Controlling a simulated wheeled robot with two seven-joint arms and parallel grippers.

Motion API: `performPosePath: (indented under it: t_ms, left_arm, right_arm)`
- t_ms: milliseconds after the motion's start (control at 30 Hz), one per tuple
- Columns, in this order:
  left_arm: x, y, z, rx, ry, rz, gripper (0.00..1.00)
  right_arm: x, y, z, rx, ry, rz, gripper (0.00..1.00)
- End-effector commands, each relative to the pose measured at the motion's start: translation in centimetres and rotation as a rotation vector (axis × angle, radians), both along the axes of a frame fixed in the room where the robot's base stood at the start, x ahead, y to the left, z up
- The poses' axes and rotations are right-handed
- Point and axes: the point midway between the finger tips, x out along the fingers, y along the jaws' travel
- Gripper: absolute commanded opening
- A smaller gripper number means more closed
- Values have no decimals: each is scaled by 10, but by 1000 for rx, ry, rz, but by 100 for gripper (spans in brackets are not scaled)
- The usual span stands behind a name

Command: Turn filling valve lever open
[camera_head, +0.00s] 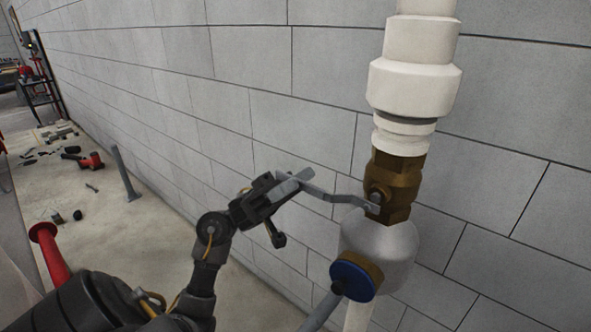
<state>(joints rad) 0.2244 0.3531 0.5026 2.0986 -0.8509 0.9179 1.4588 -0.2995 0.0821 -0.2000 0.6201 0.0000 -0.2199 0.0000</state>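The filling valve is a brass body (396,185) on a white vertical pipe against the wall. Its grey bent lever (345,199) runs from the brass body to the left and slightly up. My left gripper (291,207) is at the lever's free end, left of the valve. Its two fingers stand apart, one high and one low. The lever's end meets or overlaps the upper finger in the picture; I cannot tell whether they touch. No lever part shows clamped between the fingers. My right gripper is out of view.
A blue round cap (352,280) on a side fitting sits below the valve. A grey block wall (250,60) stands close behind. A grey post (124,172), a red tool (92,161) and scattered parts are on the floor at left. A red pipe (50,255) stands lower left.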

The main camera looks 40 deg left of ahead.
Motion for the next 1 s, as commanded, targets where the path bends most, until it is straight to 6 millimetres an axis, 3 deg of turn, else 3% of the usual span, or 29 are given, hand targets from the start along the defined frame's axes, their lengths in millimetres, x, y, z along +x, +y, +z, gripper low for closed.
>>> performPosePath:
  t_ms: [367,600,1000]
  left_arm:
    - [0,-5,4,0,1,1,29]
    - [0,-5,4,0,1,1,0]
    - [2,-5,5,7,1,-1,0]
  right_arm:
    - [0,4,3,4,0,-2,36]
    - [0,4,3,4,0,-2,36]
    - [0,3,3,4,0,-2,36]
